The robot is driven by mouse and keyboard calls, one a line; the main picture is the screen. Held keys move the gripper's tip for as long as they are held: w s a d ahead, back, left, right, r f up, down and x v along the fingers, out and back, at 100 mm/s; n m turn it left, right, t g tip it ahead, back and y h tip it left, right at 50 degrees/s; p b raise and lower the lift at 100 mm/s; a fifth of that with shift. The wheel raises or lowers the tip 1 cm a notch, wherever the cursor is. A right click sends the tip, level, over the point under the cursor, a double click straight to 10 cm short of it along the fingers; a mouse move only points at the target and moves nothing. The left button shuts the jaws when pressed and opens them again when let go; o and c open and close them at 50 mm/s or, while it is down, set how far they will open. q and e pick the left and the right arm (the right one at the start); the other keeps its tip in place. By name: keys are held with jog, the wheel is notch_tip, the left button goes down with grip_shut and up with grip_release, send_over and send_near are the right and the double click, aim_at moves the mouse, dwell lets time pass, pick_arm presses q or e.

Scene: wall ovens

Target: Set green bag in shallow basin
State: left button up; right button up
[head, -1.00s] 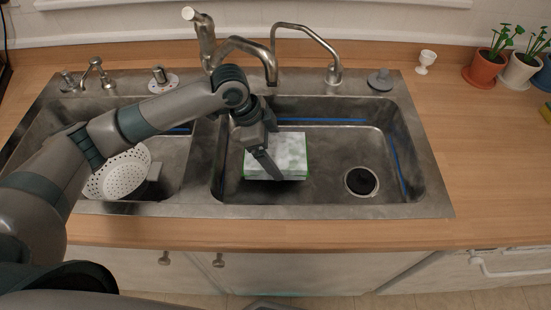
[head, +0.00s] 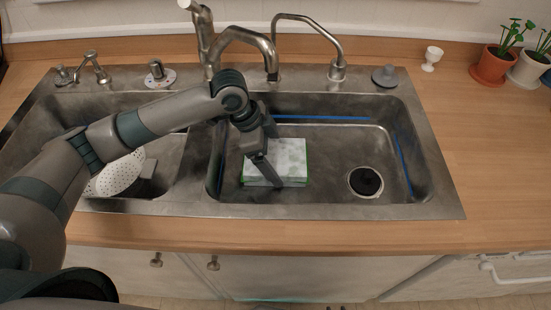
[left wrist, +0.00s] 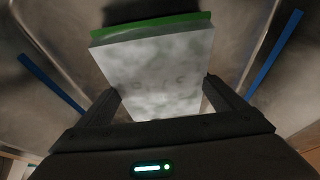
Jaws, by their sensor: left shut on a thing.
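The green bag (head: 288,158) looks like a pale grey-white block with green edges. It is in the right-hand sink basin (head: 330,200), left of the drain. My left gripper (head: 268,180) reaches down over the bag and is shut on it. In the left wrist view the bag (left wrist: 155,65) lies between the two fingers (left wrist: 162,90), its green edge at the far side. I cannot tell whether the bag rests on the basin floor or is slightly raised. The left-hand basin (head: 165,195) is partly hidden by my left arm. My right gripper is not in view.
A white colander (head: 118,178) sits in the left basin. A divider separates the basins. Faucets (head: 245,38) stand behind, close to my left gripper. The dark drain (head: 365,182) is right of the bag. The counter at right (head: 490,150) is mostly clear, with potted plants (head: 492,65) behind.

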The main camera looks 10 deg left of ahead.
aim_at(275, 157)
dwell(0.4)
pick_arm(q)
jog(key=o, duration=1.2)
jog(key=shift+c, duration=0.2)
jog(key=shift+a+r, duration=0.15)
jog(key=shift+r, duration=0.2)
jog(key=v, duration=0.5)
jog(key=shift+b, duration=0.4)
jog(key=v, duration=0.5)
jog(key=shift+s+a+r, duration=0.15)
jog(key=shift+a+r, duration=0.1)
jog(key=shift+r, duration=0.4)
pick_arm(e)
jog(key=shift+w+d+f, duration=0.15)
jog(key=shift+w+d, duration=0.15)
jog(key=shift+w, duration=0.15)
